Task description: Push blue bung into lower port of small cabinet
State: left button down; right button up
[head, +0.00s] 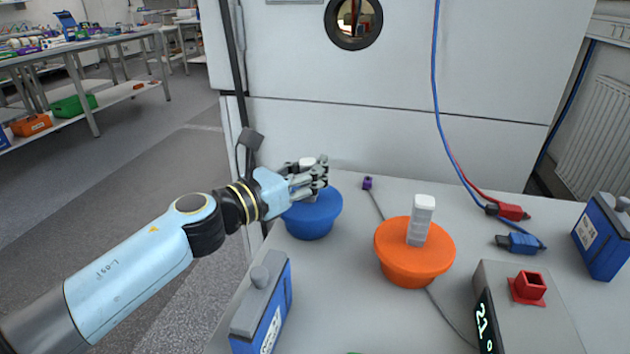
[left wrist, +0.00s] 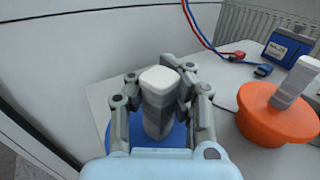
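The blue bung (head: 312,217), with an upright grey handle with a pale top, stands on the grey tabletop. My left gripper (head: 312,178) is at this handle, with its fingers on both sides. In the left wrist view the handle (left wrist: 158,100) stands between the fingers, and the blue body (left wrist: 150,132) shows partly below. Whether the fingers press on the handle is not clear. A white cabinet (head: 300,60) stands behind the table, with a round dark-rimmed port (head: 353,22) at the top of the view. My right gripper is not in view.
An orange bung (head: 413,262) with a grey handle stands right of the blue one. A blue battery box (head: 262,312), a grey instrument (head: 540,305) with a red socket, another blue box (head: 604,238), and red (head: 512,211) and blue (head: 520,242) plugs with cables are on the table (head: 350,310).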

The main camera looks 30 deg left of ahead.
pick_arm(q)
notch_tip(320, 180, up, 15)
jog(key=p, duration=1.1)
jog(key=shift+f, duration=0.15)
